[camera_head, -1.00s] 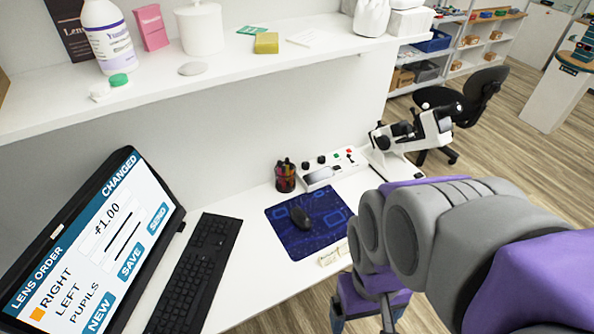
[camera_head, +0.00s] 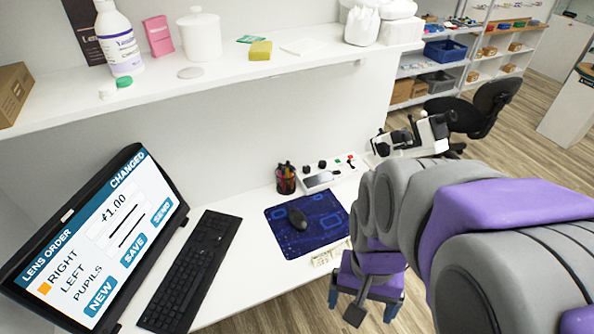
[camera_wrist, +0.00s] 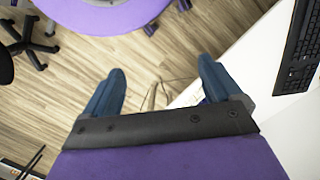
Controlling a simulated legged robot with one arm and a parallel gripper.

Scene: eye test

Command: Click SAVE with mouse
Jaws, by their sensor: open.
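The black mouse (camera_head: 297,218) lies on a dark blue mouse pad (camera_head: 325,236) on the white desk. The monitor (camera_head: 95,240) at the left shows a LENS ORDER page with +1.00 beside RIGHT and the word CHANGED. Its SAVE button (camera_head: 133,250) sits between NEW and SEND. No cursor can be made out. My gripper (camera_head: 365,314) is low, off the desk's front edge and to the right of the pad. In the wrist view my gripper (camera_wrist: 160,85) is open and empty, with blue fingers spread over the floor beside the desk edge.
A black keyboard (camera_head: 190,270) lies between monitor and pad, also at upper right in the wrist view (camera_wrist: 300,45). A pen cup (camera_head: 286,179) and a control box (camera_head: 333,172) stand behind the pad. A shelf (camera_head: 200,88) with bottles and boxes overhangs the desk.

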